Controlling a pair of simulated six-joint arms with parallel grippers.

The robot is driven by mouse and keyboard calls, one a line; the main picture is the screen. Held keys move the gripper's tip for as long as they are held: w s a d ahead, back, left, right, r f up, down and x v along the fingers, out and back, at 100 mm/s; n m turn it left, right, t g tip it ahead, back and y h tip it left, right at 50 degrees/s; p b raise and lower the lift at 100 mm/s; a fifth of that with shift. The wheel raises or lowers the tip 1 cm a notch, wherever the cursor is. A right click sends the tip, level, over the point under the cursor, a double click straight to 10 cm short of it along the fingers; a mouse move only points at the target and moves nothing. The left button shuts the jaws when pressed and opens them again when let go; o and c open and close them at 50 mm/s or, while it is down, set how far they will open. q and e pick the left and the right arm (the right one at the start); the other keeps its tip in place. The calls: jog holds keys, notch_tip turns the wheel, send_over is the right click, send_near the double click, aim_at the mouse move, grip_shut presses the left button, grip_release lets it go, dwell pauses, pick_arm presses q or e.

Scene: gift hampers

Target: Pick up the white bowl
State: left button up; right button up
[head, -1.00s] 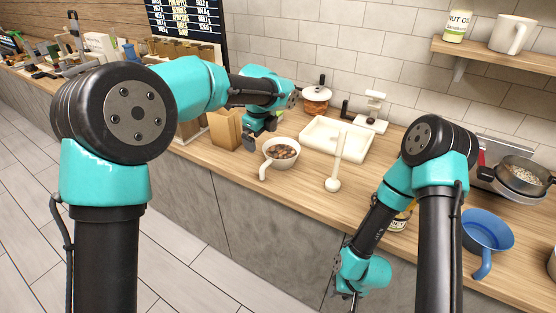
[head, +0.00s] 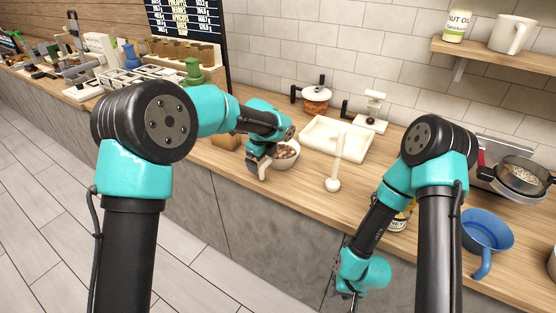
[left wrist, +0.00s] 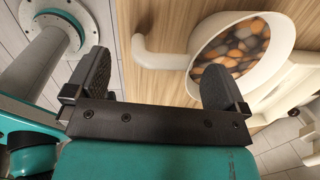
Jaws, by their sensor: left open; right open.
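The white bowl (head: 291,164) stands on the wooden counter, filled with brown and dark pebble-like pieces, and has a side handle. In the head view my left gripper (head: 258,166) is at the bowl's left side and hides part of it. In the left wrist view the bowl (left wrist: 281,62) is at upper right, and its handle (left wrist: 152,58) appears ahead of the gap between the open fingers of my left gripper (left wrist: 152,80). I cannot tell whether a finger touches the bowl. My right gripper (head: 351,294) hangs low in front of the counter, away from the bowl, open.
A cream tray (head: 311,147) lies right of the bowl, with a white ladle-like utensil (head: 333,184) in front. A blue pan (head: 486,232) is far right.

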aim_at(265, 163)
pick_arm(q)
jog(key=shift+w+d+f, duration=0.1)
jog(key=shift+d+f, duration=0.1)
jog(key=shift+f, duration=1.1)
jog(key=shift+w+d+f, duration=0.1)
jog(key=shift+d+f, duration=0.1)
jog(key=shift+f, duration=1.1)
jog(key=c, duration=1.1)
jog(key=shift+r, duration=0.25)
jog(key=shift+r, duration=1.6)
jog(key=s+r, duration=0.1)
jog(key=s, duration=1.5)
jog(key=shift+r, duration=0.2)
jog(key=shift+a, duration=0.1)
